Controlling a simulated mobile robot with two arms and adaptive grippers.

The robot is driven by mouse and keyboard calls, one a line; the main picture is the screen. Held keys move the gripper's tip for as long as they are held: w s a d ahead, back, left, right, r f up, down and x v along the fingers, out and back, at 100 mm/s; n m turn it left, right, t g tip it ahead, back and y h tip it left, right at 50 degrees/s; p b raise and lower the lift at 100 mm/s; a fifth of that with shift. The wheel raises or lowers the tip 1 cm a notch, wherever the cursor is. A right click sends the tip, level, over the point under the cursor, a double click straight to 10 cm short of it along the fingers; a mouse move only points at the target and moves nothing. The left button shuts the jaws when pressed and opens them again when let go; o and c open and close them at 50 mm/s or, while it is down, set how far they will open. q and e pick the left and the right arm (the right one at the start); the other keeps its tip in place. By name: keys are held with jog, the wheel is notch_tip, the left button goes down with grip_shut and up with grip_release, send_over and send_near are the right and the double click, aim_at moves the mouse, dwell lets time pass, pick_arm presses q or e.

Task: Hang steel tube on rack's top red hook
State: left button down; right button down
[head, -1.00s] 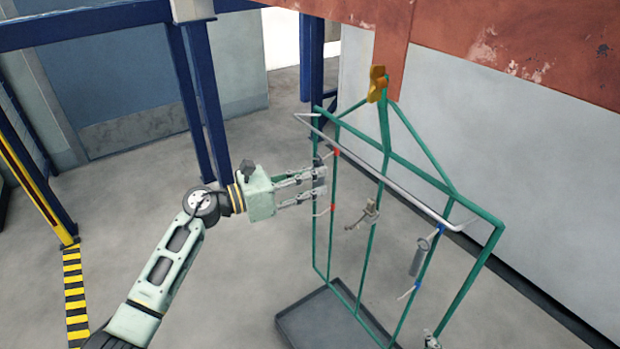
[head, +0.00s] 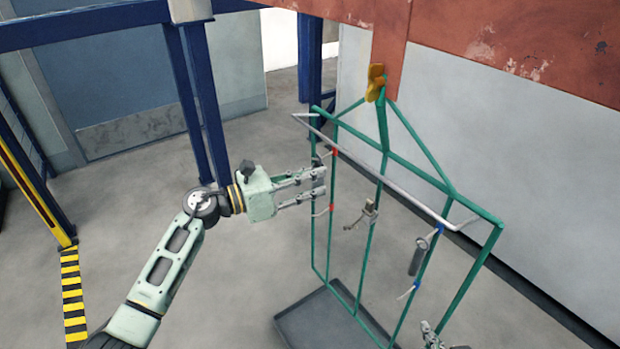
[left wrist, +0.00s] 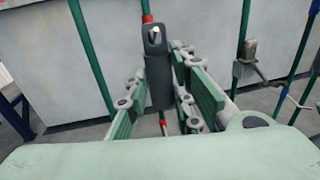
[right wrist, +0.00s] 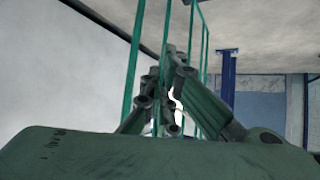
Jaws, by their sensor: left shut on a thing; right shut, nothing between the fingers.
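My left gripper (head: 318,181) is shut on a dark grey steel tube (left wrist: 159,82), held upright at the rack's left side. In the left wrist view, the pale tip of a hook shows in the hole at the tube's top. The top red hook (head: 335,152) is at the tube's upper end; its red band also shows in the left wrist view (left wrist: 147,18). I cannot tell whether the tube's weight rests on it. A lower red hook (head: 331,208) is below. My right gripper (right wrist: 166,80) is shut and empty, low by the green rack (head: 386,158).
A grey tube (head: 418,258) hangs on a blue hook at the right. A metal fitting (head: 370,208) hangs on the middle bar. A grey rail (head: 385,173) crosses the rack's front. A dark tray (head: 300,318) lies below.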

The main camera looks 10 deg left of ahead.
pick_arm(q)
jog(key=shift+w+d+f+b, duration=0.1)
jog(key=shift+d+f+b, duration=0.1)
jog(key=shift+b, duration=0.2)
pick_arm(e)
jog(key=shift+w+a+r+t+y, duration=0.15)
jog(key=shift+w+a+r+t, duration=0.05)
jog(key=shift+w+r+t, duration=0.35)
jog(key=shift+w+a+r+t+y, duration=0.1)
jog(key=shift+w+a+r+t, duration=0.2)
jog(key=shift+w+r, duration=0.3)
jog(key=shift+w+a+r+t+y, duration=0.15)
jog(key=shift+w+r+t, duration=0.3)
jog(key=shift+r, duration=0.25)
jog(key=shift+s, duration=0.1)
pick_arm(q)
jog(key=c, duration=1.4)
grip_release()
jog(key=shift+c, duration=0.2)
pick_arm(e)
jog(key=shift+s+f, duration=0.15)
jog(key=shift+f, duration=0.1)
pick_arm(q)
jog(key=shift+a, duration=0.1)
pick_arm(e)
jog(key=shift+d, duration=0.1)
